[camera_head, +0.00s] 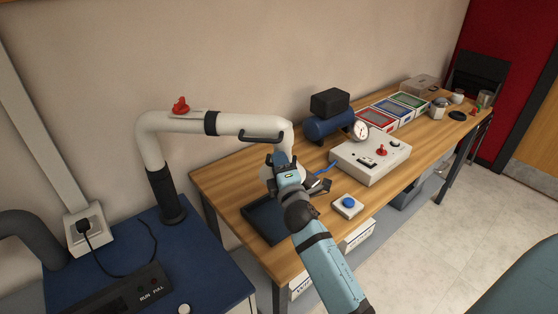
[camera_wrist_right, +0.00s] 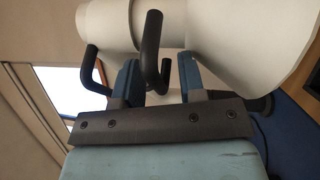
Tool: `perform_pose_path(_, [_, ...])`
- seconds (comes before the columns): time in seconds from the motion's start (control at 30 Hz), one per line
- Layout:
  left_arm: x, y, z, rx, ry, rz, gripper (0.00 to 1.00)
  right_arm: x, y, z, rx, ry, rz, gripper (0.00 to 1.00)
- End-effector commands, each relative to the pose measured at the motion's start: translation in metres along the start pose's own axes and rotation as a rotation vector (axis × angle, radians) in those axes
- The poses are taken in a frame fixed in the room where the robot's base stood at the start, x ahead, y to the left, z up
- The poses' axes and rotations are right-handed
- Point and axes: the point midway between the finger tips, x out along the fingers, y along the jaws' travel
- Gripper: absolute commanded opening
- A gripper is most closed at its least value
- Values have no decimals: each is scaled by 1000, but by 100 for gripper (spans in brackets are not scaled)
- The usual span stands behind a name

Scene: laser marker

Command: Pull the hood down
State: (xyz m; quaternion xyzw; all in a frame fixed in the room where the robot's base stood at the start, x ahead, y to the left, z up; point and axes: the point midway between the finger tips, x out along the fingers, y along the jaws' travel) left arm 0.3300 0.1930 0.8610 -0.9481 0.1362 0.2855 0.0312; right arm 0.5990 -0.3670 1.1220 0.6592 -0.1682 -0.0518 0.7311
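The hood is the white end of a jointed extraction arm (camera_head: 250,124) that reaches over the wooden bench from the left. A black bar handle (camera_head: 262,136) is fixed to it. My right gripper (camera_head: 281,160) is raised in front of the hood's downward end and partly covers it. In the right wrist view the two blue fingers (camera_wrist_right: 158,78) are apart, with part of the black handle (camera_wrist_right: 154,48) appearing between them; contact cannot be told. The white hood (camera_wrist_right: 265,35) fills the upper right there. My left gripper is not in view.
A white control box (camera_head: 370,158) and a blue compressor (camera_head: 325,128) stand farther right. A blue cabinet (camera_head: 205,260) is at left.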

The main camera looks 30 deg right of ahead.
Motion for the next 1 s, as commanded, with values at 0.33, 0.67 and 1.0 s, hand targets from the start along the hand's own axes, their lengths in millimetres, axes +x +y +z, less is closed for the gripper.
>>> perform_pose_path(0.33, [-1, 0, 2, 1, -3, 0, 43, 0, 0, 0, 0, 0, 0, 5])
perform_pose_path(0.67, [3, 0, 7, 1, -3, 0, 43, -1, -7, 0, 0, 0, -1, 0])
perform_pose_path(1.0, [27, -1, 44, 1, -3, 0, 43, -10, -56, -4, 1, 0, -1, 0])
